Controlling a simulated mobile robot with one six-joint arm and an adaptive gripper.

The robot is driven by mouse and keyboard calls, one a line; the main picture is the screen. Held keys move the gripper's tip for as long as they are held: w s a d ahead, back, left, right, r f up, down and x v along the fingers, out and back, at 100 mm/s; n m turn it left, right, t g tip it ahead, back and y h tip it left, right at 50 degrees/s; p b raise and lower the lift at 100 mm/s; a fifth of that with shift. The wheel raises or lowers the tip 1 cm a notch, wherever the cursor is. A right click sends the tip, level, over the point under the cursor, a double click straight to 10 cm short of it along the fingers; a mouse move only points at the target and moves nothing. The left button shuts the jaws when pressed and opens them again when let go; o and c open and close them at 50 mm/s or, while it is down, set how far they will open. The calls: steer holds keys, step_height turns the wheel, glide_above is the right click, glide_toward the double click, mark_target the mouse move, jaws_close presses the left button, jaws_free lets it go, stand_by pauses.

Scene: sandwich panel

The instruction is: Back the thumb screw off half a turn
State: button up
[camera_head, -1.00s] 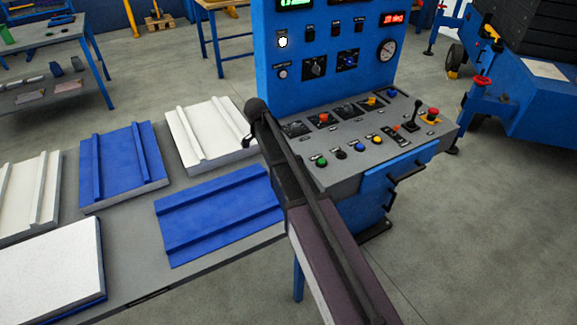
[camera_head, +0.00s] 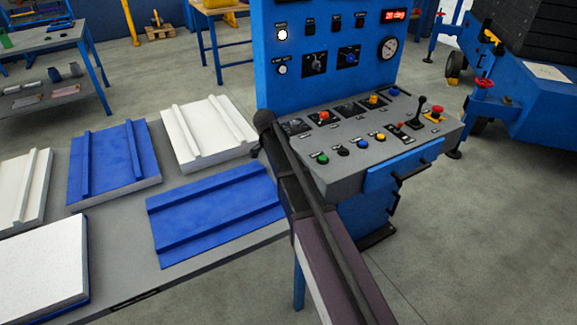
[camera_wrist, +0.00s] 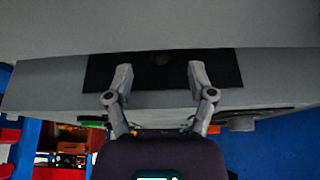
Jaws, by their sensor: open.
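I cannot tell how far the fingertips are from the plate. In the head view, my arm reaches up beside the control console, and my gripper's fingers cannot be made out. No thumb screw can be picked out there.
The blue control console (camera_head: 325,100) with its sloping grey desk stands close to my arm. A grey table (camera_head: 110,235) at left carries blue and white ribbed panels. Open floor (camera_head: 450,240) lies to the right. A blue machine (camera_head: 540,115) stands at far right.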

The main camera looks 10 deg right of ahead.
steer(key=shift+b+x, duration=1.25)
steer(key=shift+x, duration=0.4)
steer(key=shift+c, duration=0.2)
jaws_close()
